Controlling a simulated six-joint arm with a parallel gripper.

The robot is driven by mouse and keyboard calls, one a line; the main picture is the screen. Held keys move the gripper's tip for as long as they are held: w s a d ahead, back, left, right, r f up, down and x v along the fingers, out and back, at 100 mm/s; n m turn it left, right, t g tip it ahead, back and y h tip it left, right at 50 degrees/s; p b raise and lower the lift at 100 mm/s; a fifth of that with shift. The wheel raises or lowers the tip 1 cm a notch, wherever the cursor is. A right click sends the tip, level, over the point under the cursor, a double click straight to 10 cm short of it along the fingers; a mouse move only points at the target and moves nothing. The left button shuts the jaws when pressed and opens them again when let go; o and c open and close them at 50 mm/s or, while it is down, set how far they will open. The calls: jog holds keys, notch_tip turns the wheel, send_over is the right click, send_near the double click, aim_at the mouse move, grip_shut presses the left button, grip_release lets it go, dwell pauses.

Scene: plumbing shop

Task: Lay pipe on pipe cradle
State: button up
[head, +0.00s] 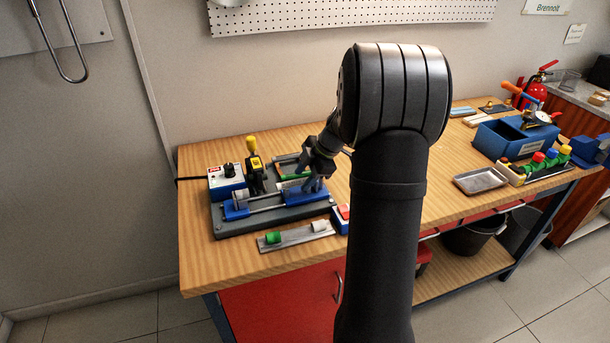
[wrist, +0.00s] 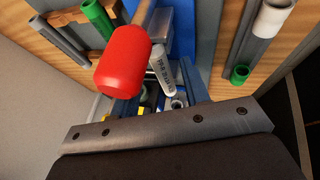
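In the head view my gripper (head: 314,172) points down at the right part of a fixture with blue blocks on a dark grey base (head: 285,221), which looks like the pipe cradle. My arm and gripper hide part of it. A short white pipe end (head: 240,195) shows by the left blue block (head: 233,210). In the wrist view a pale pipe with dark print (wrist: 162,72) runs between blue parts, probably the same pipe. I cannot tell whether it rests in the cradle or is held. The fingertips are not clear enough to show whether they are open or shut.
A red rounded object (wrist: 124,62) looms close in the wrist view. A strip with green and white fittings (head: 296,236) and a red-topped blue box (head: 342,216) lie in front. A black-and-yellow clamp (head: 254,170) stands behind. A metal tray (head: 480,181) and blue bin (head: 512,140) are right.

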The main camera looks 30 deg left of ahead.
jog(key=v, duration=1.7)
jog(key=shift+r, duration=0.25)
jog(key=shift+f, duration=0.15)
jog(key=x, duration=1.7)
jog(key=shift+f, duration=0.2)
jog(key=shift+r, duration=0.4)
jog(key=shift+d, duration=0.1)
